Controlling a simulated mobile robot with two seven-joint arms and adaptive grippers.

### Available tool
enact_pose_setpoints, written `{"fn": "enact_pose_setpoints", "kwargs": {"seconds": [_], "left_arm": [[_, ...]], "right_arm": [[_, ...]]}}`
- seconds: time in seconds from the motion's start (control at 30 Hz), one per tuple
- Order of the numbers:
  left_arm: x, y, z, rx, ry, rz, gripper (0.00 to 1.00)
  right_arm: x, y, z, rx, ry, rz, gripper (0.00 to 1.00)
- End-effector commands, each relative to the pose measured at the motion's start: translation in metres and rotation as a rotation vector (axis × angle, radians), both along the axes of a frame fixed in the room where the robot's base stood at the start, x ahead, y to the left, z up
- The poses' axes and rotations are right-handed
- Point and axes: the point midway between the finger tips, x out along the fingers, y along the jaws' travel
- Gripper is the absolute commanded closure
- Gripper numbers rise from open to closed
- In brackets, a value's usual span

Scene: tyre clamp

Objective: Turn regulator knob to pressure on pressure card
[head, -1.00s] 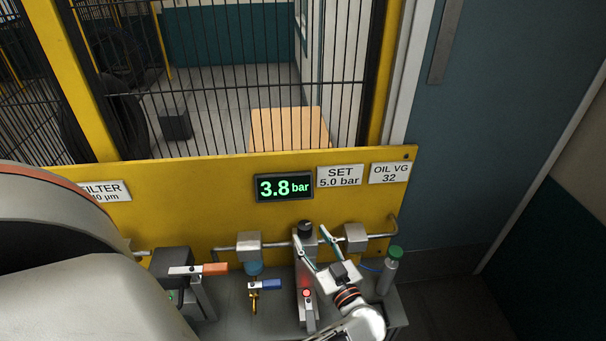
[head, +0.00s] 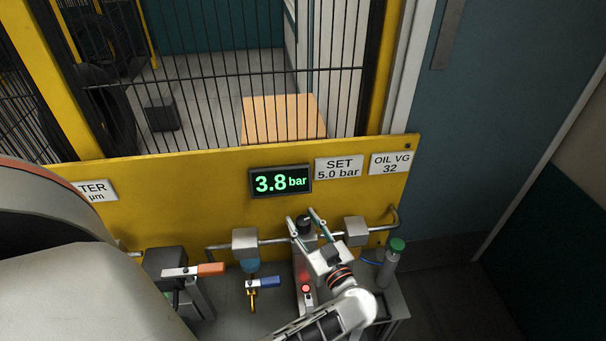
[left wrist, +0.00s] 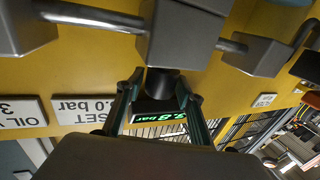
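The black regulator knob (head: 304,224) sits on the regulator under the pressure display (head: 280,182), which reads 3.8 bar. The pressure card (head: 339,168) reads SET 5.0 bar. My left gripper (head: 303,216) is open, with one finger on either side of the knob. In the left wrist view the knob (left wrist: 162,84) shows between the two spread fingers (left wrist: 160,90); I cannot tell whether either touches it. The display (left wrist: 160,126) and card (left wrist: 92,109) also show there, upside down. My right gripper is not in view.
A metal pipe joins the filter block (head: 245,240) and the block (head: 356,231) either side of the knob. An orange-handled valve (head: 211,269), a blue-handled valve (head: 264,282) and a green-capped bottle (head: 393,260) stand nearby. The yellow panel (head: 200,180) is behind.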

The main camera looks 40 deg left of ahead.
Motion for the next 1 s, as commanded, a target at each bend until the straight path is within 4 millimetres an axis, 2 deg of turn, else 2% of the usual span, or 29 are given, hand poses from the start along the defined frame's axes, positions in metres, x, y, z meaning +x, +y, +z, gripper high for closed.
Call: {"fn": "enact_pose_setpoints", "kwargs": {"seconds": [0.03,0.1,0.37,0.57,0.63,1.0], "left_arm": [[0.0,0.0,0.0,0.0,0.0,0.0,0.8],[0.0,0.0,0.0,0.0,0.0,0.0,0.94],[0.0,0.0,0.002,0.001,-0.001,-0.011,0.93],[0.002,0.0,0.008,0.0,-0.006,-0.068,0.93],[0.002,-0.001,0.011,-0.001,-0.007,-0.105,0.93],[0.001,0.001,0.011,0.003,-0.005,-0.405,0.93]], "right_arm": [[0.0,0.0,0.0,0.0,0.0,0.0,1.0],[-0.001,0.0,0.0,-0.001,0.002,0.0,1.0],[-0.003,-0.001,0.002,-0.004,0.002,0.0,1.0],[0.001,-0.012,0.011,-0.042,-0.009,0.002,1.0],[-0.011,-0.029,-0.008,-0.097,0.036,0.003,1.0],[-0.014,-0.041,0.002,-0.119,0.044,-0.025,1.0]]}}
